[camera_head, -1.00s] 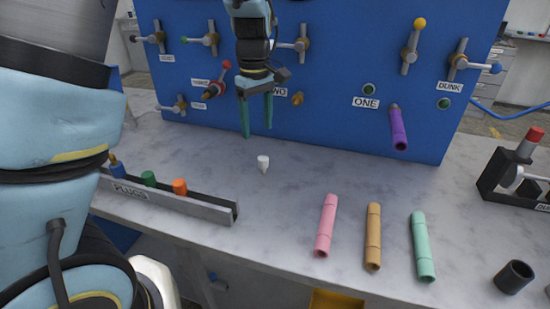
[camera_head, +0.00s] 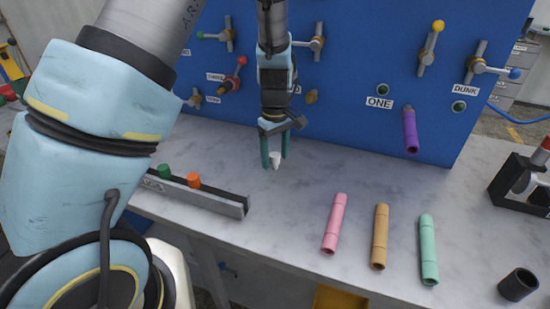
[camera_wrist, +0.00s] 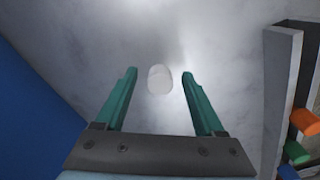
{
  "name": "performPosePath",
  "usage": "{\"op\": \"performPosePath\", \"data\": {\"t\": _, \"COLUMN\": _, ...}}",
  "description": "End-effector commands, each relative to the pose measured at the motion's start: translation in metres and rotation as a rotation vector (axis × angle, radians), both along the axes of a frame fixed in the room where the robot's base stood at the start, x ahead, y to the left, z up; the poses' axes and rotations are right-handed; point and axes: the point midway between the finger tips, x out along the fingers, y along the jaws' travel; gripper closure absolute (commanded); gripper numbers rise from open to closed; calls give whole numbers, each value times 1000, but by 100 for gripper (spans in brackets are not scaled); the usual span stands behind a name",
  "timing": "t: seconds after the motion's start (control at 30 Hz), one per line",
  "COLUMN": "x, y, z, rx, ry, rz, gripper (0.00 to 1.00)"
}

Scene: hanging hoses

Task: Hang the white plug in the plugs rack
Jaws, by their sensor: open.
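The small white plug (camera_head: 276,160) stands on the marble bench. My gripper (camera_head: 275,163) points down over it, open, with one green finger on each side of the plug in the head view. In the wrist view the plug (camera_wrist: 160,79) shows between and slightly ahead of the two green fingertips (camera_wrist: 159,73), with a gap on both sides. The plugs rack (camera_head: 225,203) is a long grey tray at the left front of the bench. A green plug (camera_head: 164,171) and an orange plug (camera_head: 194,180) sit in it. My arm hides its left end.
Pink (camera_head: 334,223), tan (camera_head: 380,237) and mint (camera_head: 428,249) hoses lie at the front. A purple hose (camera_head: 410,131) hangs on the blue panel (camera_head: 350,60) behind. A black rack (camera_head: 517,184) and a dark cup (camera_head: 518,284) are at the right. Bench around the plug is clear.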

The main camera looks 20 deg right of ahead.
Motion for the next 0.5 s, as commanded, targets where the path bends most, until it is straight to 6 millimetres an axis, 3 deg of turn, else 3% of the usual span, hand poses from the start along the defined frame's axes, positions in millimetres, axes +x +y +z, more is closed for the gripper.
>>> {"op": "performPosePath", "data": {"t": 0.2, "x": 0, "y": 0, "z": -1, "rx": 0, "ry": 0, "rz": 0, "gripper": 29}}
{"op": "performPosePath", "data": {"t": 0.5, "x": 0, "y": 0, "z": -1, "rx": 0, "ry": 0, "rz": 0, "gripper": 63}}
